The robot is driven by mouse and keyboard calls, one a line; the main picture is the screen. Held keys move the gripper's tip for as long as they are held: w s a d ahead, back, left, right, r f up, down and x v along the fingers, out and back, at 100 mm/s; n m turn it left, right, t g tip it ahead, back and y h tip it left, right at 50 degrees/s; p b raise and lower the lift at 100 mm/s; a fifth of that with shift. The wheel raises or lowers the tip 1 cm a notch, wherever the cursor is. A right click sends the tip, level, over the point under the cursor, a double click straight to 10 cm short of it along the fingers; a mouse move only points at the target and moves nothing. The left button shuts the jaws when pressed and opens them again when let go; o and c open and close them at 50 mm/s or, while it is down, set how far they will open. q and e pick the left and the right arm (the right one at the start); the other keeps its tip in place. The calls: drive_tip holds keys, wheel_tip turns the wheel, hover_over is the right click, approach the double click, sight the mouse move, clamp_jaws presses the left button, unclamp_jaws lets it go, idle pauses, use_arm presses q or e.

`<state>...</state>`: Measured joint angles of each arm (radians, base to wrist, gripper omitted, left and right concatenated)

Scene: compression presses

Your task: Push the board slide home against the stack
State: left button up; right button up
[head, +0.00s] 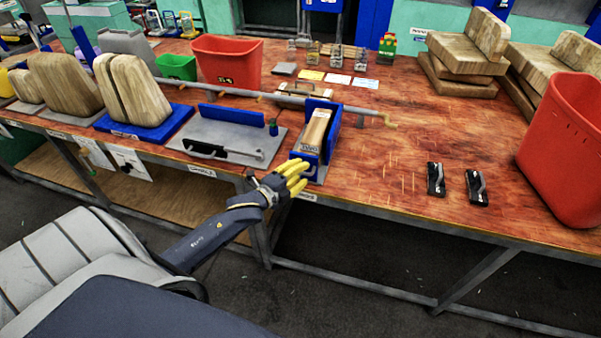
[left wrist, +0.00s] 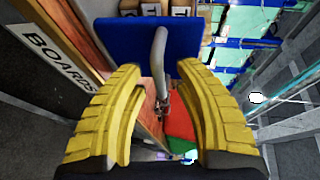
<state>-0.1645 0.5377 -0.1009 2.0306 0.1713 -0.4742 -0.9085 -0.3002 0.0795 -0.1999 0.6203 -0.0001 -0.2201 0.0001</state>
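The press with the board stack (head: 315,130) stands at the front edge of the bench; its pale wooden boards lie between blue plates. The blue slide plate (head: 304,166) is at its near end and also shows as a broad blue face in the left wrist view (left wrist: 120,42). A curved grey bar (left wrist: 159,55) stands out in front of this plate. My left gripper (head: 298,178) has yellow fingers and is just in front of the plate. In the left wrist view its fingers are spread on either side of the bar. Touch is unclear. My right gripper is not in view.
A BOARDS label (left wrist: 57,62) is on the bench edge. A grey plate with a black lever (head: 225,151) lies left of the stack. A long grey bar (head: 240,94) runs behind. Two black clips (head: 436,180) and a red bin (head: 565,150) are to the right.

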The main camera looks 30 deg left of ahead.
use_arm(q)
drive_tip(key=shift+c, duration=0.2)
clamp_jaws()
